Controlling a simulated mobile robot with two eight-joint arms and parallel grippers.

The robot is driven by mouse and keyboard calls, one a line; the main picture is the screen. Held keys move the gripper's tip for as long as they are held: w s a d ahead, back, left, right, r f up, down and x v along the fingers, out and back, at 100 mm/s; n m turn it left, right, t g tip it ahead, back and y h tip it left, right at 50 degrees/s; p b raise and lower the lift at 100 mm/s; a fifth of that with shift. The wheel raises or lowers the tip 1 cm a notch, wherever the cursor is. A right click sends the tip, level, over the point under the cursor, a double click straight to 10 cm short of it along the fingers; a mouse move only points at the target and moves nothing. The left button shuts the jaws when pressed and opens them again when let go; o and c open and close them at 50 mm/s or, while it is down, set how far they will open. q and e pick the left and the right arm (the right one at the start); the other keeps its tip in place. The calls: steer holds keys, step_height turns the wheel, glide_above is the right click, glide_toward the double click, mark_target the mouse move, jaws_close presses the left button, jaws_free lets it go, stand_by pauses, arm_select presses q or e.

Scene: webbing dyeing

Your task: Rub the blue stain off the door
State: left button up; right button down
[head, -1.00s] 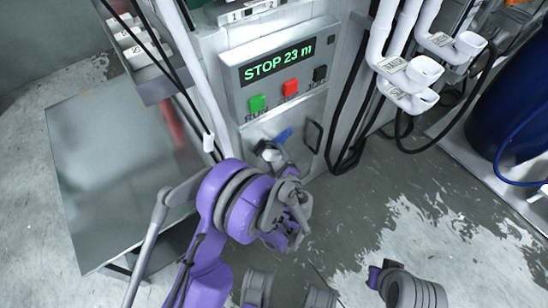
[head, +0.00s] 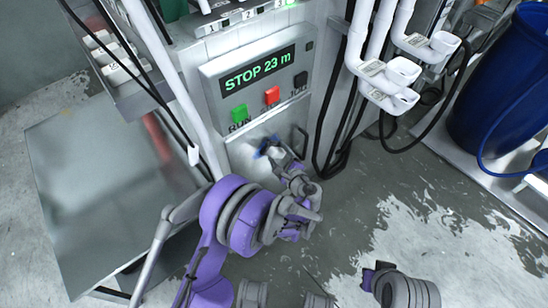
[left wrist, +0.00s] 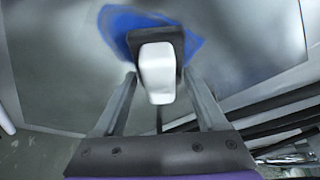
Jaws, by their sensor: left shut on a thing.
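The blue stain (left wrist: 118,22) is a smear on the grey door (head: 236,158) below the control panel. It also shows as a small blue patch in the head view (head: 262,146). My left gripper (head: 277,156) is at the door, shut on a white-handled scrubber with a dark head (left wrist: 157,74). In the left wrist view the dark head lies over the middle and right of the stain, hiding part of it. Blue shows on both sides of it. Contact with the door looks likely, but the exact gap cannot be told. My right gripper is not in view.
The control panel (head: 222,78) with green, red and black buttons is above the door. The door handle (head: 301,140) is just right of the gripper. A metal table (head: 85,190) stands left. White pipes (head: 395,72) and black cables are right; wet floor lies in front.

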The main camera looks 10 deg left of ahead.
mark_target(270, 154)
arm_select(q)
steer(key=w+d, duration=0.2)
steer(key=w, duration=0.1)
steer(key=shift+w+d+b, duration=0.2)
steer(key=shift+b, duration=0.1)
stand_by(0.3)
steer(key=shift+s+a, duration=0.85)
steer(key=shift+s, duration=0.3)
steer(key=shift+s+a+b, duration=0.25)
steer(key=shift+s+a, duration=0.65)
steer(key=shift+s, duration=0.3)
steer(key=shift+s+a+b, duration=0.25)
steer(key=shift+s+a, duration=0.7)
steer(key=shift+s, duration=0.2)
steer(key=shift+s+a+b, duration=0.25)
steer(key=shift+s+a, duration=0.65)
steer(key=shift+s, duration=0.3)
steer(key=shift+s+r+p, duration=0.15)
steer(key=shift+r+p, duration=0.8)
steer(key=shift+r, duration=0.35)
steer(key=shift+w+d, duration=0.65)
steer(key=shift+w, duration=0.3)
steer(key=shift+w+d, duration=0.6)
steer(key=shift+w, duration=0.3)
